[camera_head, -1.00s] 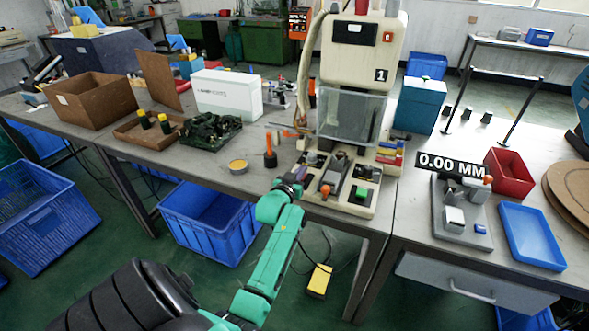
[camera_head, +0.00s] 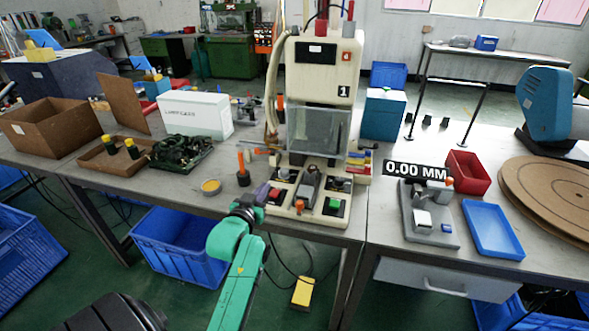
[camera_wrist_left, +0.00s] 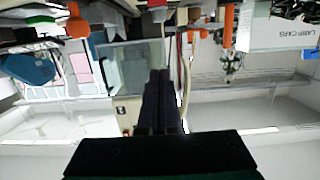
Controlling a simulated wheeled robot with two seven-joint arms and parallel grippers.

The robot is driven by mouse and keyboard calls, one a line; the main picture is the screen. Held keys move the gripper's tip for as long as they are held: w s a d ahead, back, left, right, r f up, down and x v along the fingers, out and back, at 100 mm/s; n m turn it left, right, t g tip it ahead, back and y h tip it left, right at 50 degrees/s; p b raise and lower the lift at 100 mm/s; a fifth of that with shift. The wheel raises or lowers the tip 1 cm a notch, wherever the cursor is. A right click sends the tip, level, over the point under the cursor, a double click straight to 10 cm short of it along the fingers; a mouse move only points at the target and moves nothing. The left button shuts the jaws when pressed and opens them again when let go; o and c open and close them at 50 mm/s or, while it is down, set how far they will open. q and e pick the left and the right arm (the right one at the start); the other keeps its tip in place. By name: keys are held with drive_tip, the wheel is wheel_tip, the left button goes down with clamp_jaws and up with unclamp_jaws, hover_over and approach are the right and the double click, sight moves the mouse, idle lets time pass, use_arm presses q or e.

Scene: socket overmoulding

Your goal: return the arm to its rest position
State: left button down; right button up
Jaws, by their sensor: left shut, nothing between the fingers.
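My left arm (camera_head: 235,275), green with dark joints, comes up from the bottom of the head view. Its left gripper (camera_head: 262,192) is at the front left corner of the moulding machine's base, beside the red button (camera_head: 277,195), and appears small there. In the left wrist view the two dark fingers (camera_wrist_left: 160,100) lie together, shut, with nothing held. The moulding machine (camera_head: 318,75) is cream, with a clear guard and a "1" label. I cannot tell the exact gap between fingers and base. My right gripper is not in view.
An orange-handled tool (camera_head: 243,172) and a yellow-rimmed round tin (camera_head: 211,187) stand left of the machine. A gauge reading 0.00 MM (camera_head: 416,170), a blue tray (camera_head: 492,230) and a red bin (camera_head: 467,172) are at the right. A blue crate (camera_head: 180,258) is under the table.

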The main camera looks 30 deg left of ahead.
use_arm(q)
drive_tip(key=s+d+f+m+g+h, duration=0.55)
drive_tip(key=s+d+f+g, duration=0.75)
drive_tip(key=s+d, duration=0.55)
wheel_tip(320, 180, down, 22)
drive_tip(key=s+a, duration=0.1)
drive_tip(key=s, duration=0.1)
drive_tip(key=s+a+f+g, duration=0.1)
drive_tip(key=s+a+f, duration=0.2)
drive_tip(key=s+f, duration=1.3)
drive_tip(key=shift+s+m, duration=0.35)
drive_tip(key=shift+s, duration=0.25)
